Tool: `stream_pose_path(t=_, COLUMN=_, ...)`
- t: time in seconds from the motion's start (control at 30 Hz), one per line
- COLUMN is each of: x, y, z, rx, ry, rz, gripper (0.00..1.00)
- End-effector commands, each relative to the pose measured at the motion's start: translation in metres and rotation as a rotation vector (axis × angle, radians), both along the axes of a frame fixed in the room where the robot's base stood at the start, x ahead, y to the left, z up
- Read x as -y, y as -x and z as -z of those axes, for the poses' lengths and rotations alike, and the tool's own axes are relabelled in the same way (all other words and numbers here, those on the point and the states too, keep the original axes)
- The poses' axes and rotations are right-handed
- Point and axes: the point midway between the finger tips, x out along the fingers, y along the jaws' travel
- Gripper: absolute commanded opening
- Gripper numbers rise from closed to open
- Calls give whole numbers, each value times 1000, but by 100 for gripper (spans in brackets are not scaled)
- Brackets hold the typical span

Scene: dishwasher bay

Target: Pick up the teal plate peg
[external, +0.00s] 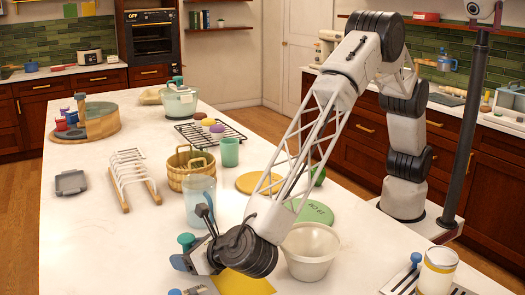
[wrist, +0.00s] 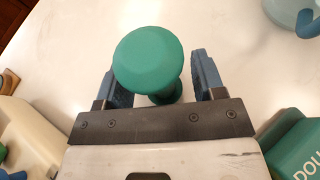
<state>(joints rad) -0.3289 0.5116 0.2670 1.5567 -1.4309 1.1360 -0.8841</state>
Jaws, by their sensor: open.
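The teal plate peg (wrist: 148,62) has a round, wide head and a narrower body below it. In the wrist view it stands between the two blue fingers of my open gripper (wrist: 156,80), with a visible gap to the right finger; contact at the left finger cannot be told. Its lower part is partly hidden by its head and the gripper's dark bar. In the external view the teal peg head (external: 186,240) shows just beside my gripper (external: 186,260), low over the near end of the white counter.
A clear pitcher (external: 200,203) stands just behind my gripper. A white bowl (external: 310,252) is to its right and a yellow item (external: 243,285) lies in front. In the wrist view a teal box (wrist: 292,142) is at right and a cream object (wrist: 35,138) at left. Counter left of the gripper is clear.

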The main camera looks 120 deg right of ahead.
Motion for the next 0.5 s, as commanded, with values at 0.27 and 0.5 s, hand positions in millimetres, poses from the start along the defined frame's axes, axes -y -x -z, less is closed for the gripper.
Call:
stream_pose_path(t=0.27, x=0, y=0, z=0, rx=0, ry=0, rz=0, gripper=63)
stream_pose_path(t=0.5, x=0, y=0, z=0, rx=0, ry=0, rz=0, gripper=55)
